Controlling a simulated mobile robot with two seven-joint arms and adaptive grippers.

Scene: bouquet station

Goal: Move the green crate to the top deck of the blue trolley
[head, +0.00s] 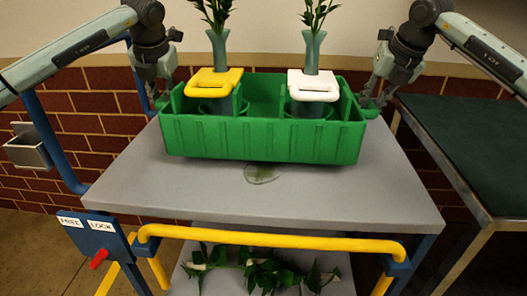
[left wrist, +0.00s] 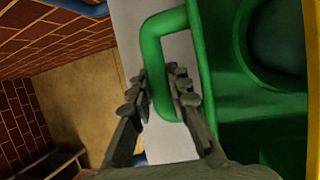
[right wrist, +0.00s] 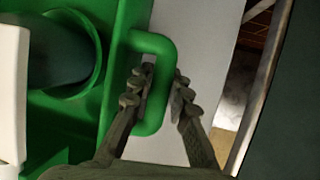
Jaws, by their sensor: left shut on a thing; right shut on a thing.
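The green crate (head: 265,143) is level at the top deck (head: 330,195) of the blue trolley (head: 62,150), toward its far side. I cannot tell whether its underside touches the deck. My left gripper (head: 160,97) is shut on the crate's left handle (left wrist: 150,40), with one finger on each side of the bar (left wrist: 160,88). My right gripper (head: 372,97) is shut on the right handle (right wrist: 163,50) in the same way.
A green wet-looking patch (head: 262,173) lies on the deck before the crate. A yellow push bar (head: 270,234) and a FREE/LOCK panel with red knob (head: 98,259) are at the front. Leafy stems (head: 255,270) lie on the lower deck. A dark green table (head: 475,145) stands right.

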